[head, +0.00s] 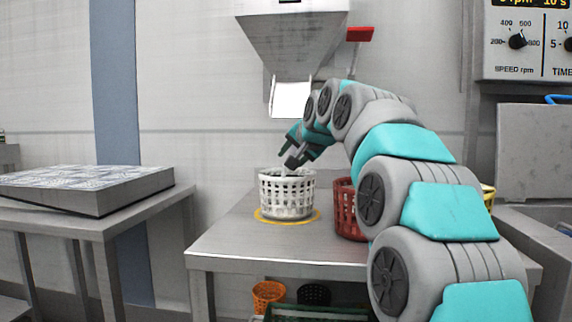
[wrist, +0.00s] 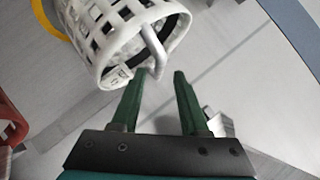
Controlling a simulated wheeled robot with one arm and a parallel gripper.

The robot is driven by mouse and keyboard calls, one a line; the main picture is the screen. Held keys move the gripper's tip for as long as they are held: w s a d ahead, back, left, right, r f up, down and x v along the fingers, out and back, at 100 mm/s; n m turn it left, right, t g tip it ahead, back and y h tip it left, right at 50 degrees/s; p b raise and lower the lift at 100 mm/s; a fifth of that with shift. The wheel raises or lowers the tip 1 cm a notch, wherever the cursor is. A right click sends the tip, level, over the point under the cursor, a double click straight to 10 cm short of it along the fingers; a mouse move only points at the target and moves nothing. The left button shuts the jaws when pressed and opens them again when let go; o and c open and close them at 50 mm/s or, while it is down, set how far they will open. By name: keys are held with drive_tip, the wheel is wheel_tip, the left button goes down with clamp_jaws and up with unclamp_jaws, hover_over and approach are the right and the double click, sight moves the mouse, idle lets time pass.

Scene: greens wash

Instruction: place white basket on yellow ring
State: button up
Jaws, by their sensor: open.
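The white basket (head: 288,196) stands upright on the metal table in the head view, on the yellow ring (head: 267,218), whose rim shows around its base. In the wrist view the white basket (wrist: 115,35) is at the upper left, with a light handle-like bar at its rim, and part of the yellow ring (wrist: 55,20) shows beyond it. My gripper (head: 291,160) is just above the basket's rim. In the wrist view my gripper (wrist: 166,75) has its two green fingers apart, with nothing held between them. The bar is close to the left fingertip; I cannot tell whether they touch.
A red basket (head: 344,208) stands right of the white one, partly behind my arm. A hopper (head: 292,40) with a red handle hangs above the table (head: 225,243). An orange basket (head: 268,297) is below. The table's left part is clear.

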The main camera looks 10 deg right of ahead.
drive_tip(key=v, duration=0.5)
drive_tip(key=shift+s, duration=0.3)
idle(1.0)
